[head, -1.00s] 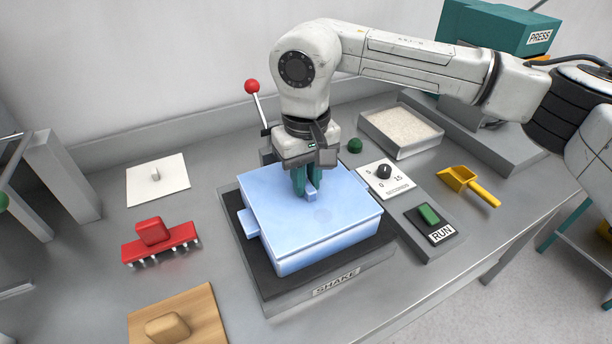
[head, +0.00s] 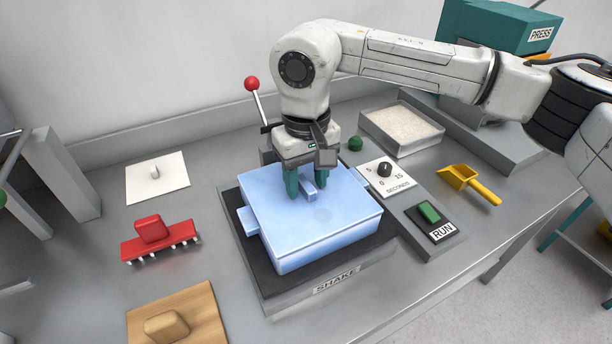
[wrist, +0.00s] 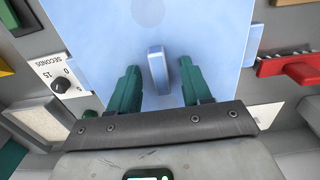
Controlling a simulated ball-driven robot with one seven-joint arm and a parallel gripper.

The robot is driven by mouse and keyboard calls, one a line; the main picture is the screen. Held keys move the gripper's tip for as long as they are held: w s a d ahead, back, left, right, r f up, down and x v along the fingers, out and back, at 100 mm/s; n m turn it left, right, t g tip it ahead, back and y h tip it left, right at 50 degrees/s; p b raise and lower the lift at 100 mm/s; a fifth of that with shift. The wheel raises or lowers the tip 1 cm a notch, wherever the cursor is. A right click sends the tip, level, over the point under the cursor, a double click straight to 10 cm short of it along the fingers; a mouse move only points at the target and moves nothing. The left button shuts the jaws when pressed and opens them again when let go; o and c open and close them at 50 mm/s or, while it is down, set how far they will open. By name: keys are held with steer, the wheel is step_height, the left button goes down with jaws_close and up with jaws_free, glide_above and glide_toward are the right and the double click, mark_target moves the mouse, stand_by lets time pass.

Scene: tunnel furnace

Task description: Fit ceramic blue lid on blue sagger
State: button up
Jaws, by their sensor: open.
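The ceramic blue lid (head: 330,208) lies flat on top of the blue sagger (head: 325,250), covering its opening; its edges look lined up with the sagger's walls. The sagger stands on the dark shaker plate marked SHAKE (head: 262,272). My gripper (head: 307,190) is low over the lid, with its green fingers open on either side of the lid's small raised handle (head: 310,186). In the wrist view the handle (wrist: 158,70) stands between the two spread fingers (wrist: 157,88), with a gap on both sides. The sagger's inside is hidden.
A red-knobbed lever (head: 252,84) rises behind the shaker. The SECONDS dial (head: 384,170) and green RUN button (head: 429,212) are right of it. A tray of white powder (head: 402,124) and yellow scoop (head: 468,184) lie farther right. A red brush-like tool (head: 158,240) is at left.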

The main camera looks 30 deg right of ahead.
step_height(320, 180, up, 11)
steer(key=shift+b, duration=0.3)
stand_by(0.4)
